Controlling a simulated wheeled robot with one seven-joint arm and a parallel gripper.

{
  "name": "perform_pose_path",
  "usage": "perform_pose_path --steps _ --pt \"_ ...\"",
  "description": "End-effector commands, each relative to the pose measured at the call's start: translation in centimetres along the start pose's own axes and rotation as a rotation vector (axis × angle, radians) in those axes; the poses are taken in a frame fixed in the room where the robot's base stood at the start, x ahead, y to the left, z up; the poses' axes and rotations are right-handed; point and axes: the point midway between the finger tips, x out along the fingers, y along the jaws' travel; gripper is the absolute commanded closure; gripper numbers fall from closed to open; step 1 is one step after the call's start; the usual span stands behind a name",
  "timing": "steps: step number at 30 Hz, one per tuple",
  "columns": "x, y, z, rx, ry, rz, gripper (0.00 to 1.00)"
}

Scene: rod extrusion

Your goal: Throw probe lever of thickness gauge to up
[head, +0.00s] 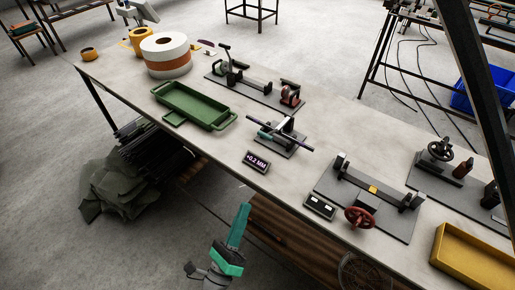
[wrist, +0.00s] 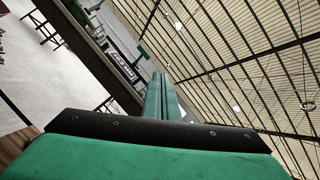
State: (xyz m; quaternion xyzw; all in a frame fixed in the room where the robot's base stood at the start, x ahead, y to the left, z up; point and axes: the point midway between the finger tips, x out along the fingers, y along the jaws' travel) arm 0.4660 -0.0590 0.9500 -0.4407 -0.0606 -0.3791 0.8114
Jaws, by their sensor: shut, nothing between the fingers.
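The thickness gauge (head: 290,143) stands on a small dark base in the middle of the table. A thin dark purple rod lies across it. Pale and green parts rise at its top; which of them is the probe lever is too small to tell. Its display (head: 257,161), in front of it, reads "+0.2 MM"; a similar lettered panel (wrist: 122,62) shows in the wrist view. My green gripper (head: 240,225) is shut and empty, pointing up, in front of the table's near edge and apart from the gauge. Its closed fingers (wrist: 159,98) also show in the wrist view.
A green tray (head: 190,105) and an orange-and-white roll (head: 166,55) are left of the gauge. A fixture with a red handwheel (head: 360,217) and a yellow tray (head: 470,262) are to its right. Another bench fixture (head: 245,82) stands behind. Bare table lies around the display.

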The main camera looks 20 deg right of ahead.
Motion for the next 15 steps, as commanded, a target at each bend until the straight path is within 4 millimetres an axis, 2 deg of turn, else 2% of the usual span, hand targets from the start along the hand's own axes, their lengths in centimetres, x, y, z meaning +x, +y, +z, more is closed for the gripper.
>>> perform_pose_path --steps 1,6,12,15 --pt "1.2 0.8 0.4 0.094 0.033 -0.019 1.0" --pt "4.2 3.6 1.0 0.409 0.163 -0.065 1.0" --pt "6.4 6.5 1.9 0.666 0.278 -0.1 1.0" --pt "6.9 7.3 2.2 0.727 0.308 -0.109 1.0"
